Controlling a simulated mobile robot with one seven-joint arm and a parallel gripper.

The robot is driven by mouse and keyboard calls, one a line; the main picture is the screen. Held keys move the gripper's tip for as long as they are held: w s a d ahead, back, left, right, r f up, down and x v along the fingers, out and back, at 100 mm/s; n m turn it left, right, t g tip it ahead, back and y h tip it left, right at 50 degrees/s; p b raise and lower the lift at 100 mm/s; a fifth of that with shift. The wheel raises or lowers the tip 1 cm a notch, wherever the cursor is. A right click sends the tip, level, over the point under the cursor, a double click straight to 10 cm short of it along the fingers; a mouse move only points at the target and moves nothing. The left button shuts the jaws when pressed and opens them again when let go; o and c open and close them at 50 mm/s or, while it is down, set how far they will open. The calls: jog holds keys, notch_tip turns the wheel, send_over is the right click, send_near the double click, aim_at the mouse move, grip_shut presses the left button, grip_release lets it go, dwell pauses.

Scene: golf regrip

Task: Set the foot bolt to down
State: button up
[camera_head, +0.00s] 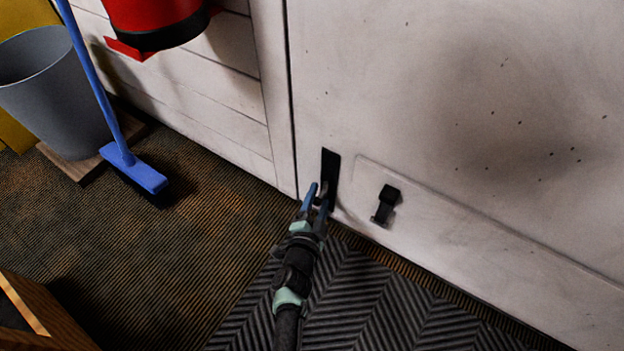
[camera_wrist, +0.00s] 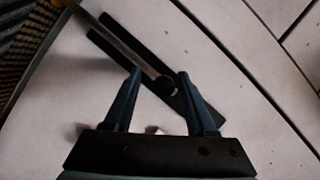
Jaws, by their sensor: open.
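The foot bolt (camera_head: 330,168) is a black plate low on the pale door, close to its left edge. In the wrist view its plate (camera_wrist: 115,45) runs diagonally, with a thin metal rod (camera_wrist: 118,38) across it and a dark round knob (camera_wrist: 165,86) at the rod's end. My gripper (camera_head: 318,193) is at the plate's lower part. In the wrist view my gripper (camera_wrist: 159,74) is open, with its blue fingers apart on either side of the knob. I cannot tell whether either finger touches it. The fingers partly hide the bolt in the head view.
A small black fitting (camera_head: 386,203) sticks out from the door (camera_head: 450,110) just right of the bolt. A blue broom (camera_head: 130,168) and a grey bin (camera_head: 55,95) stand at left. A red object (camera_head: 155,20) hangs above. A dark chevron mat (camera_head: 385,310) covers the floor below.

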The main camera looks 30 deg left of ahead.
jog(key=p+v, duration=0.5)
jog(key=v, duration=0.7)
jog(key=shift+s+a, duration=0.1)
